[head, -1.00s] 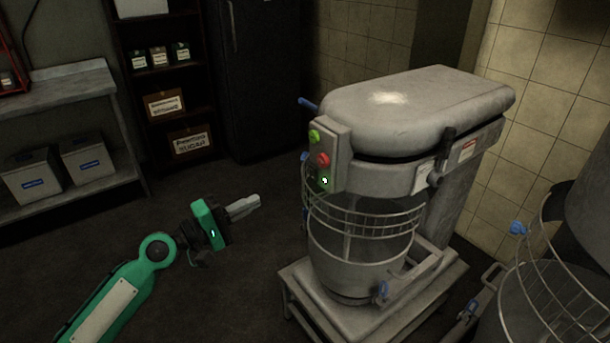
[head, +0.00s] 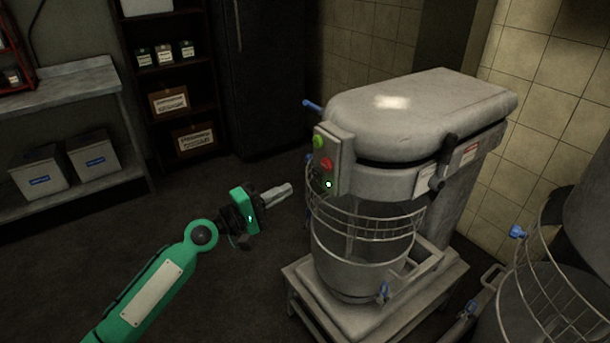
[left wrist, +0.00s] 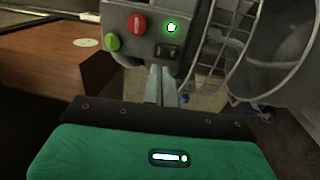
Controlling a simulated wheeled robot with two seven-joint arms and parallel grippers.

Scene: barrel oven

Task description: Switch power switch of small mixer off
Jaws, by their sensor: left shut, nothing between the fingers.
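The small mixer (head: 410,115) is a grey machine with a wire guard and bowl on a low stand. Its control box (head: 333,157) carries a green button (head: 318,142), a red button (head: 327,164) and a lit green light (head: 328,184). In the left wrist view a dark switch (left wrist: 167,50) sits below the lit light (left wrist: 171,28) on the box. My left gripper (head: 288,188) is shut and empty, left of the control box and apart from it. Its fingers (left wrist: 158,84) point toward the dark switch in the left wrist view. My right gripper is not in view.
A second wire-guarded machine (head: 575,275) stands at the right edge. A tiled wall (head: 545,90) is behind the mixer. A shelf with bins (head: 90,165) stands at the left. The floor (head: 180,225) between shelf and mixer is clear.

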